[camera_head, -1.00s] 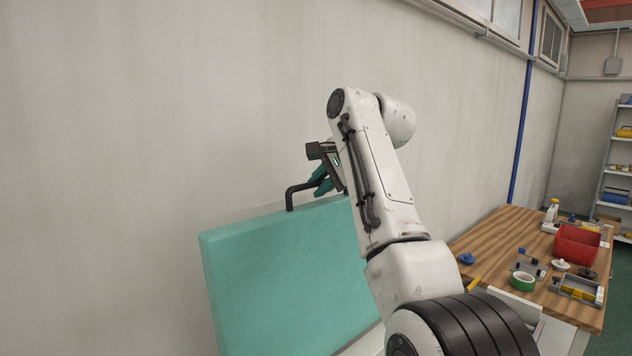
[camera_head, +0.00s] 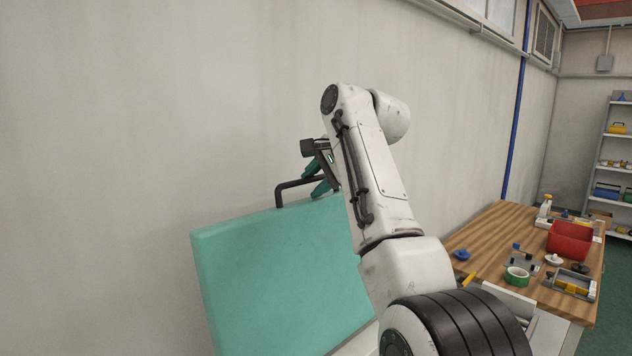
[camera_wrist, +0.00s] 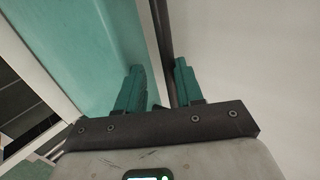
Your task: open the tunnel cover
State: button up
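The tunnel cover is a large teal panel (camera_head: 275,280) that stands steeply raised near the wall in the head view. A dark bar handle (camera_head: 291,187) rises from its top edge. My gripper (camera_head: 320,182) is at the right part of the handle, and my arm hides the handle's right end. In the wrist view, the teal panel (camera_wrist: 95,45) fills the upper left and the dark handle bar (camera_wrist: 163,35) runs between the fingers of my gripper (camera_wrist: 160,70). The fingers are apart, with the bar closer to the right finger and a gap on the left. Contact is unclear.
A wooden workbench (camera_head: 490,240) stands at the right, with a red bin (camera_head: 570,241), a green tape roll (camera_head: 517,277) and small parts on it. A plain wall (camera_head: 120,120) is behind the panel. A shelf unit (camera_head: 612,150) stands at the far right.

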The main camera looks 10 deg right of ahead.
jog(key=b+v, duration=0.3)
jog(key=v, duration=0.7)
jog(key=shift+s+d+r+b, duration=0.15)
jog(key=shift+s+r+b, duration=0.15)
jog(key=shift+b, duration=0.1)
jog(key=shift+f, duration=0.1)
